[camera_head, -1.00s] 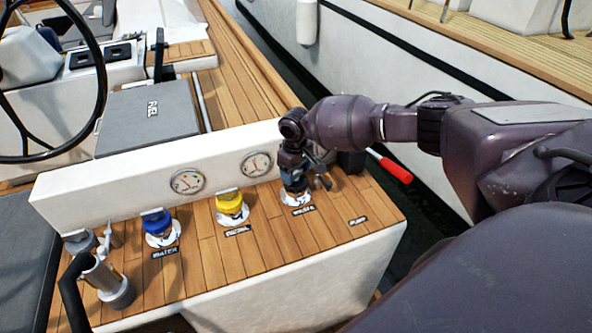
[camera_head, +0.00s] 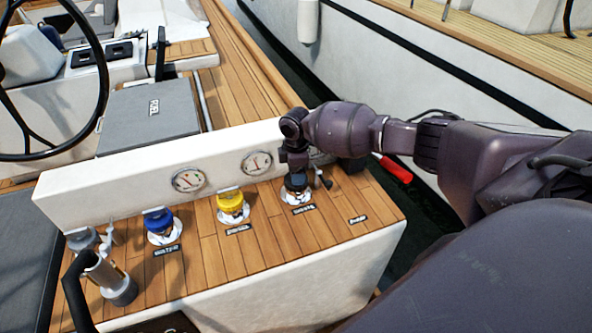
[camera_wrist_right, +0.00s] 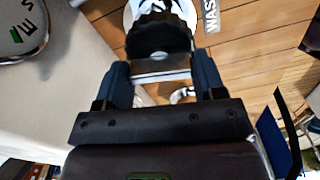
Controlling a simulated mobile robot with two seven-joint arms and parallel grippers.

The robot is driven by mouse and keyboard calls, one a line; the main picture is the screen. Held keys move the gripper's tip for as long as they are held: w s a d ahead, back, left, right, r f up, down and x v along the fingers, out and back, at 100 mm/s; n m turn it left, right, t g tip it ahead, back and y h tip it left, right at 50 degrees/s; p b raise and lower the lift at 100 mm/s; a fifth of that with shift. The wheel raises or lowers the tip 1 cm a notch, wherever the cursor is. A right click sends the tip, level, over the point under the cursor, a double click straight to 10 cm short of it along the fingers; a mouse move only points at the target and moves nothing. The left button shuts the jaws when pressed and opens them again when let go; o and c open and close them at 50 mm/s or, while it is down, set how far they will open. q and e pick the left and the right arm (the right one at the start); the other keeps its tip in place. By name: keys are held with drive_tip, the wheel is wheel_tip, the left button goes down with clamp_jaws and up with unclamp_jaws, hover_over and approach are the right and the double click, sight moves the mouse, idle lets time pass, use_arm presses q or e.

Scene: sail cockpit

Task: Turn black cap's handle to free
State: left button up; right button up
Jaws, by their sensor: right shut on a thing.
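The black cap (camera_head: 297,183) sits in a white-ringed fitting on the teak top, rightmost in the row of caps. My right gripper (camera_head: 295,172) reaches down onto it from above. In the right wrist view the black cap (camera_wrist_right: 158,33) lies at the top centre. Its flat metal-edged handle (camera_wrist_right: 162,66) stands between the two dark blue fingers of my right gripper (camera_wrist_right: 163,80), which are shut on it. The fingers and wrist partly hide the cap in the head view. My left gripper is not in view.
A yellow cap (camera_head: 232,203) and a blue cap (camera_head: 159,222) stand to the left. A grey winch-like fitting (camera_head: 115,284) is at lower left. The white wall with gauges (camera_head: 188,180) rises just behind. A red handle (camera_head: 396,170) lies behind the right corner.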

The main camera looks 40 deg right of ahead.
drive_tip(key=shift+n, duration=1)
drive_tip(key=o, duration=0.9)
wheel_tip(320, 180, up, 11)
drive_tip(key=shift+f+p, duration=0.1)
drive_tip(key=shift+p, duration=0.5)
